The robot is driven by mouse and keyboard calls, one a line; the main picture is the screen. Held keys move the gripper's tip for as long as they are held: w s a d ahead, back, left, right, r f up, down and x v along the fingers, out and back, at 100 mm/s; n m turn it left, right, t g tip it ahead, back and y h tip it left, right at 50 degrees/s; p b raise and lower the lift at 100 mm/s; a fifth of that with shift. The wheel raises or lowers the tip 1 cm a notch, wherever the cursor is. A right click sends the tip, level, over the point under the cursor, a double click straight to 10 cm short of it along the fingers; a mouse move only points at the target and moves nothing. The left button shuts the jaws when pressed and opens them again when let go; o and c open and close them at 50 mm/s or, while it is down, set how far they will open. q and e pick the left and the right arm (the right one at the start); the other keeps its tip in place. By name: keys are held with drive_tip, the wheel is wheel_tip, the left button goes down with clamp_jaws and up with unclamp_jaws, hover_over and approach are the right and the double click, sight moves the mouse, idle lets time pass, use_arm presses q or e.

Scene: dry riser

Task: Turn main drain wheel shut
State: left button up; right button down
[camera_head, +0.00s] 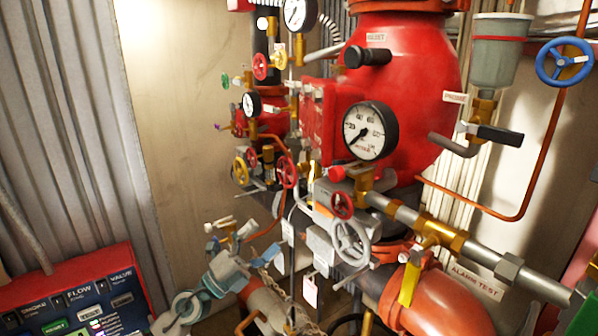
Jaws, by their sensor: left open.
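A grey spoked handwheel (350,243) stands low in front of the red valve body (410,80), with a small red wheel (341,205) just above it. No readable label tells which wheel is the main drain. My left gripper (229,229) is at the lower middle left, at the end of my grey-teal arm. It is open and looks empty, apart from the grey wheel and to its left. Its fingers are small and hard to separate from the fittings behind. My right gripper is not in view.
A pressure gauge (371,131) and a pipe marked alarm test (475,250) crowd the right. A blue wheel (564,61) is at upper right. Red and yellow small wheels cluster at the middle. A labelled panel (75,295) is at lower left. The wall area left of the valves is clear.

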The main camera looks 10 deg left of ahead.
use_arm(q)
drive_tip(key=s+a+r+m+g+y, duration=0.2)
drive_tip(key=a+r+m+g, duration=0.2)
drive_tip(key=r+m, duration=0.35)
drive_tip(key=t+y, duration=0.1)
drive_tip(key=y, duration=0.3)
approach(283, 174)
drive_tip(key=p+x, duration=0.5)
drive_tip(key=x, duration=0.5)
drive_tip(key=shift+d+r, duration=0.2)
drive_tip(key=shift+d, duration=0.1)
drive_tip(key=shift+w+d+p, duration=0.25)
drive_tip(key=shift+w+p, duration=0.05)
drive_tip(key=shift+w, duration=0.1)
drive_tip(key=shift+a+f, duration=0.15)
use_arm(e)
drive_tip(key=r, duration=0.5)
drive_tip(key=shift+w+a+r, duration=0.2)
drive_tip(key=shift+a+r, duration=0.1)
use_arm(q)
drive_tip(key=shift+a, duration=0.1)
drive_tip(key=shift+a, duration=0.1)
drive_tip(key=c, duration=0.7)
drive_tip(key=shift+s, duration=0.1)
drive_tip(key=c, duration=0.4)
